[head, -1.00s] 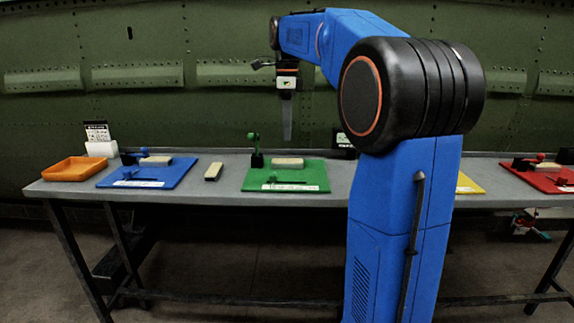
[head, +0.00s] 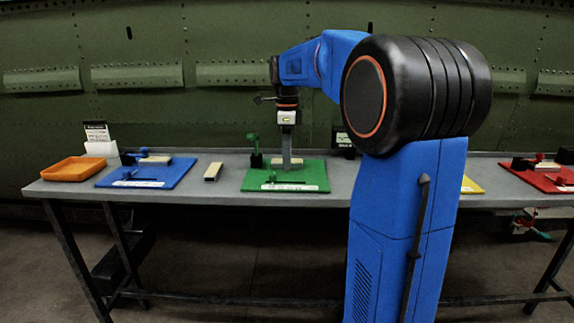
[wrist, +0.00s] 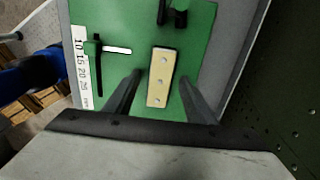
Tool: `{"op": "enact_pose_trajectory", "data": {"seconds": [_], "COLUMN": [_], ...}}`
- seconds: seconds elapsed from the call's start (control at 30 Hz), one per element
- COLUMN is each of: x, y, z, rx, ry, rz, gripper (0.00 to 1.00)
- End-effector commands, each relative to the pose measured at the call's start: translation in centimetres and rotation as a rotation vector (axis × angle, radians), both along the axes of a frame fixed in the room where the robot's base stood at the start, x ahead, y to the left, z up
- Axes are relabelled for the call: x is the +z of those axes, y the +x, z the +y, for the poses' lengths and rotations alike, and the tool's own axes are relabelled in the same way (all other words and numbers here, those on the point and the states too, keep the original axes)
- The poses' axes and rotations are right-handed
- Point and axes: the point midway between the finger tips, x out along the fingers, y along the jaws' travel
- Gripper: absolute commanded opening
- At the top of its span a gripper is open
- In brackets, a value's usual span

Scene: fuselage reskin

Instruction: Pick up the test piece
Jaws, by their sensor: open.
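The bar is not gripped. Whether the fingertips are level with it or still above it I cannot tell.
A green clamp-like stand (head: 254,150) is at the mat's back left. Further left are a blue mat (head: 178,178) and an orange tray (head: 72,169). A red mat (head: 535,177) is far right.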

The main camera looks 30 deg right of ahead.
Motion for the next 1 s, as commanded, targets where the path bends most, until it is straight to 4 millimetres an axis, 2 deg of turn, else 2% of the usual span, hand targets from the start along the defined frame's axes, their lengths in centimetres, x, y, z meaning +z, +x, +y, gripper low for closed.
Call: {"op": "enact_pose_trajectory", "data": {"seconds": [0.13,0.3,0.33,0.67,0.77,1.0], "x": [0.0,0.0,0.0,0.5,1.6,6.0], "y": [0.0,0.0,0.0,0.0,0.1,0.1], "z": [0.0,0.0,0.0,0.0,0.0,0.0], "rx": [0.0,0.0,0.0,0.0,0.0,0.0], "ry": [0.0,0.0,0.0,-0.001,-0.001,-0.001], "rz": [0.0,0.0,0.0,-0.001,-0.003,-0.004], "gripper": [0.48,0.07,0.05,0.05,0.05,0.05]}}
